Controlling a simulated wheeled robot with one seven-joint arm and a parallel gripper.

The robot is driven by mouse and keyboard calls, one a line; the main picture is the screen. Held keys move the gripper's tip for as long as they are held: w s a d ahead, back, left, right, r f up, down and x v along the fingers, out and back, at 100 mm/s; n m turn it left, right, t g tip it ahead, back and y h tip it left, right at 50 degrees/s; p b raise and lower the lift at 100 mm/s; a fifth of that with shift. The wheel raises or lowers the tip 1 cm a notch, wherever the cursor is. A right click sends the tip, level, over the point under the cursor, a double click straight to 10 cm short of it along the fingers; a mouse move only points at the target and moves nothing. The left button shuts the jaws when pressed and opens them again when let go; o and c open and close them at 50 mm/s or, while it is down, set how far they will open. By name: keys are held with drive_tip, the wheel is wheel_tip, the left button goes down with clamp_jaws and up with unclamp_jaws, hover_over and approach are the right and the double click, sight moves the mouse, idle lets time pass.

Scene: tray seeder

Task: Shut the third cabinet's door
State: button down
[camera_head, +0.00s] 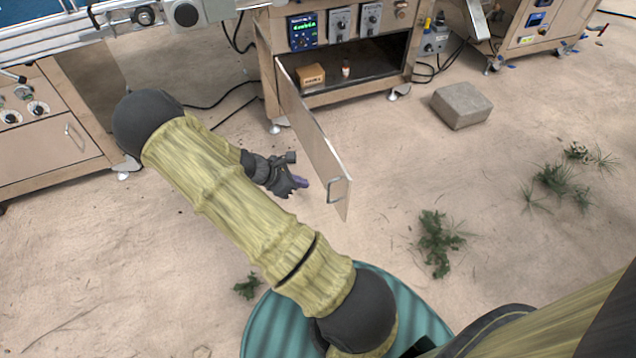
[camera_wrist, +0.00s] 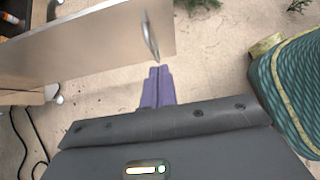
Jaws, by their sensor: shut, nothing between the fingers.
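The cabinet (camera_head: 385,98) at the top middle has its door (camera_head: 308,130) swung wide open toward me, hinged at the left side. A metal handle (camera_head: 338,190) is at the door's free end. In the wrist view the door (camera_wrist: 95,50) crosses the upper left, with its handle (camera_wrist: 150,38) just beyond my fingertips. My gripper (camera_head: 304,182) is shut and empty, with purple fingers, on the left side of the door near its free end. The shut fingers (camera_wrist: 158,72) also show in the wrist view. I cannot tell whether they touch the door.
Inside the open cabinet are a cardboard box (camera_head: 311,75) and a small bottle (camera_head: 346,68). A grey block (camera_head: 461,105) lies on the floor to the right. Plants (camera_head: 438,240) grow on the right. Another cabinet (camera_head: 50,130) stands at the left. Cables lie behind the door.

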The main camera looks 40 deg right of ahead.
sight(342, 186)
drive_tip(key=b+x, duration=0.2)
drive_tip(key=x, duration=0.2)
drive_tip(key=b+x, duration=0.2)
drive_tip(key=x, duration=0.2)
drive_tip(key=d+r+b+x, duration=0.1)
drive_tip(key=x, duration=0.2)
drive_tip(key=shift+s+d+f+b, duration=0.15)
drive_tip(key=shift+s+d+b, duration=0.1)
drive_tip(key=shift+d+b, duration=0.15)
drive_tip(key=shift+d, duration=0.25)
drive_tip(key=shift+s+d, duration=0.1)
drive_tip(key=shift+d, duration=0.15)
